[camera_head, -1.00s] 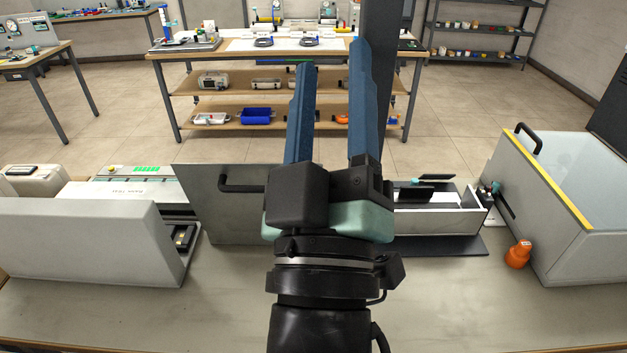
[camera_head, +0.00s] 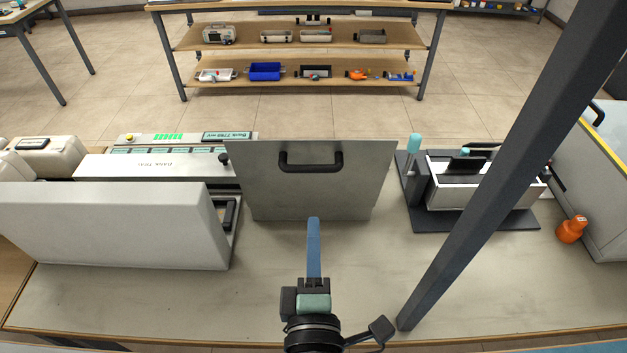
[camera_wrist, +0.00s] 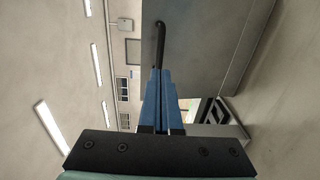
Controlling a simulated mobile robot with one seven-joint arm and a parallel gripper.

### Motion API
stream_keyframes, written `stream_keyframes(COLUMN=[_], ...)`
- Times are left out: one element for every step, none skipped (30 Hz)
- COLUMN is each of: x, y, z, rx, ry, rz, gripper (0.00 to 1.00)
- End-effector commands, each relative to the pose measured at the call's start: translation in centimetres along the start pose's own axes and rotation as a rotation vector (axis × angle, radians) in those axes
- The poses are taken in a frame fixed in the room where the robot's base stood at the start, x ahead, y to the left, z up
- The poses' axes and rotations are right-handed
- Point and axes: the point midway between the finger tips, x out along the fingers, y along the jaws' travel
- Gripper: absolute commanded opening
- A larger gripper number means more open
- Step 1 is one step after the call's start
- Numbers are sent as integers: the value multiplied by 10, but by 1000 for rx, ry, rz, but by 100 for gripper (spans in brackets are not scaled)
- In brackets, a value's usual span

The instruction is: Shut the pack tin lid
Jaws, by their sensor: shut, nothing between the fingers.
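An upright flat grey panel (camera_head: 310,200) with a black bar handle (camera_head: 310,168) near its top stands at mid-table in the head view. It looks like the lid, standing open; no label shows, and any tin behind it is hidden. My gripper (camera_head: 313,222) is in front of the panel's lower edge in the head view, its blue fingers together and empty. In the wrist view the panel (camera_wrist: 205,45) and handle (camera_wrist: 160,45) lie ahead of my shut fingers (camera_wrist: 160,72). I cannot tell whether the fingertips touch the panel.
A light grey casing (camera_head: 110,225) stands left, with a bank test unit (camera_head: 150,165) behind it. A dark post (camera_head: 500,180) crosses the right side, before an open tray (camera_head: 450,190) on a black mat. An orange bottle (camera_head: 571,229) stands far right. The front table is clear.

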Motion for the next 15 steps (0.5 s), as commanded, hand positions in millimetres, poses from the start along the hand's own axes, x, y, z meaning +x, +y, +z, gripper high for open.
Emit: stream_keyframes(x=[10, 15, 22, 27, 32, 39, 44, 50, 56, 61, 66, 72, 76, 80, 84], y=[3, 4, 3, 3, 4, 3, 3, 3, 3, 4, 3, 3, 3, 3, 3], z=[0, 0, 0, 0, 0, 0, 0, 0, 0, 0, 0, 0, 0, 0, 0], rx=[1, 1, 1, 2, 2, 2, 2, 2, 2, 3, 3, 2, 3, 3, 3], ry=[0, 0, -1, -1, 0, 0, 0, 0, 0, 0, 0, -1, -1, -1, -1], rz=[3, 4, 3, 3, 3, 2, 3, 2, 2, 3, 2, 2, 1, 1, 1], gripper=[0, 0, 0, 0, 0, 0, 0, 0, 0, 0, 0, 0, 0, 0, 0])
